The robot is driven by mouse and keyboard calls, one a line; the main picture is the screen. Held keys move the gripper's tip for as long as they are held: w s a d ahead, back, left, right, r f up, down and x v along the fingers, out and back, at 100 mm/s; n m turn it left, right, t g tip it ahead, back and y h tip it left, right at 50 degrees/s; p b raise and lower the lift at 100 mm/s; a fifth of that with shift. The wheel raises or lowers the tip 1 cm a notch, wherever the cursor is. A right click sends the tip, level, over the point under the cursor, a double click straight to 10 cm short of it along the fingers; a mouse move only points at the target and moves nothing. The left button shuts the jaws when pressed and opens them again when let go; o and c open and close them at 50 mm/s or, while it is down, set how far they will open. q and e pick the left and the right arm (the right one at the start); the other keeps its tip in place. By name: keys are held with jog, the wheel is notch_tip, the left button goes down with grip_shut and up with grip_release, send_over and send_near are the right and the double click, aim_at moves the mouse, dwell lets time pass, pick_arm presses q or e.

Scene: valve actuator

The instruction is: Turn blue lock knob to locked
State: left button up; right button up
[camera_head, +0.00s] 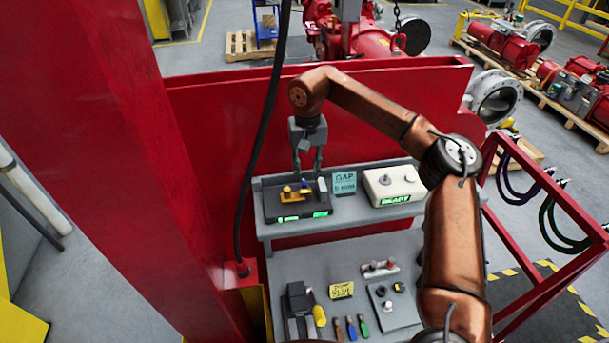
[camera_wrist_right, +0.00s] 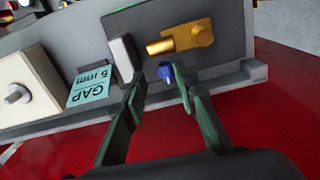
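A black box (camera_head: 275,203) with lit green panels stands on the grey shelf. It carries a gold lever part (camera_head: 293,194), which also shows in the right wrist view (camera_wrist_right: 195,36). The small blue knob (camera_wrist_right: 164,73) sits beside the gold part on the box. My right gripper (camera_head: 308,172) points down over the box from above. In the right wrist view my right gripper (camera_wrist_right: 157,76) has its fingers apart, with the blue knob between the tips, close to the right-hand finger. Contact cannot be told. The knob's marking is not readable. My left gripper is out of view.
A pale block (camera_wrist_right: 122,57) stands close to the left-hand finger. A "GAP 5 mm" card (camera_head: 344,182) and a white box marked READY (camera_head: 393,183) stand to the right on the shelf. Tools and small parts lie on the lower bench (camera_head: 300,262). A red wall (camera_head: 225,120) rises behind.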

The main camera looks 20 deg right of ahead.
aim_at(304, 181)
jog(key=w+f, duration=0.1)
jog(key=f, duration=0.1)
jog(key=w+f, duration=0.1)
jog(key=f, duration=0.1)
jog(key=shift+w+a, duration=0.15)
jog(key=shift+s, duration=0.2)
jog(key=shift+s+r, duration=0.15)
jog(key=shift+s, duration=0.15)
jog(key=shift+c, duration=0.3)
jog(key=shift+w, duration=0.3)
jog(key=c, duration=0.3)
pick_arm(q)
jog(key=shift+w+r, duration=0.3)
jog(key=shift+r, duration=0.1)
pick_arm(e)
jog(key=shift+s, duration=0.15)
grip_shut()
